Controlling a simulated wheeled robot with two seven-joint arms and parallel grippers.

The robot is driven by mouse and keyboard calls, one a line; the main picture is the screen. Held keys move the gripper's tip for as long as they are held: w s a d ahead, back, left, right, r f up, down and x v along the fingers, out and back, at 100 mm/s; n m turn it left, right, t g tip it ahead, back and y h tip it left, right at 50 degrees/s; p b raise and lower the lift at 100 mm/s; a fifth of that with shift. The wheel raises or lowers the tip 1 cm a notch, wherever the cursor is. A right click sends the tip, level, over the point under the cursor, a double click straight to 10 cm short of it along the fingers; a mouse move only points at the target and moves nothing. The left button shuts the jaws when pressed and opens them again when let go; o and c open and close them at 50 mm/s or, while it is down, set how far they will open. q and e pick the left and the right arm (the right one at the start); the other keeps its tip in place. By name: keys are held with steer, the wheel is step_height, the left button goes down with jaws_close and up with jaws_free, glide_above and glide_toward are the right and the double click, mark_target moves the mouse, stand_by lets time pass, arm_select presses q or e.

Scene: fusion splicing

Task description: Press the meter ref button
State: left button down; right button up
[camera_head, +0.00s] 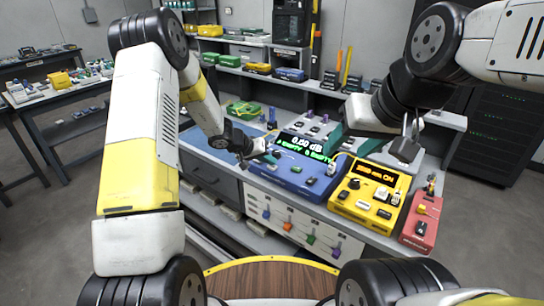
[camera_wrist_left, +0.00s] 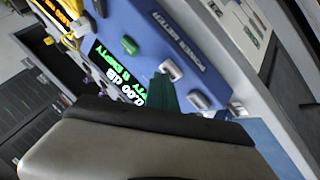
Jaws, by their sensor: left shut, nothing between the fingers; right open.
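The blue meter (camera_head: 287,175) stands on the bench, its lit screen (camera_head: 303,144) reading 0.00 dB above green text. The button labels are too small to read. My left gripper (camera_head: 271,156) is shut and empty over the meter's left part. Its dark green fingertips (camera_wrist_left: 161,92) appear close beside the white button; I cannot tell if they touch. My right gripper (camera_head: 352,142) is open and empty, behind the meter's right end.
A yellow box (camera_head: 354,209) with an orange lit screen and a red box (camera_head: 421,220) stand right of the meter. A yellow cable runs near the meter. A white panel (camera_head: 300,228) with coloured levers fronts the bench. A blue mat (camera_head: 206,146) lies left.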

arm_select(q)
steer(key=shift+r, duration=0.65)
steer(key=shift+r, duration=0.15)
steer(key=shift+r, duration=2.4)
step_height(320, 180, up, 10)
glide_above(270, 167)
steer(key=s, duration=0.5)
steer(key=s+a+r+m, duration=0.1)
steer(key=s+a+r, duration=0.2)
steer(key=s+r, duration=0.6)
steer(key=s+a+r+y, duration=0.1)
steer(key=s+a, duration=0.2)
steer(key=s, duration=0.4)
steer(key=s+a+r+n+y, duration=0.1)
steer(key=s+a+y, duration=0.1)
steer(key=s+a, duration=0.2)
steer(key=s+a+r+n+y, duration=0.1)
steer(key=s+a+y, duration=0.1)
steer(key=s, duration=0.8)
steer(key=shift+a+t, duration=0.4)
steer(key=shift+a, duration=0.35)
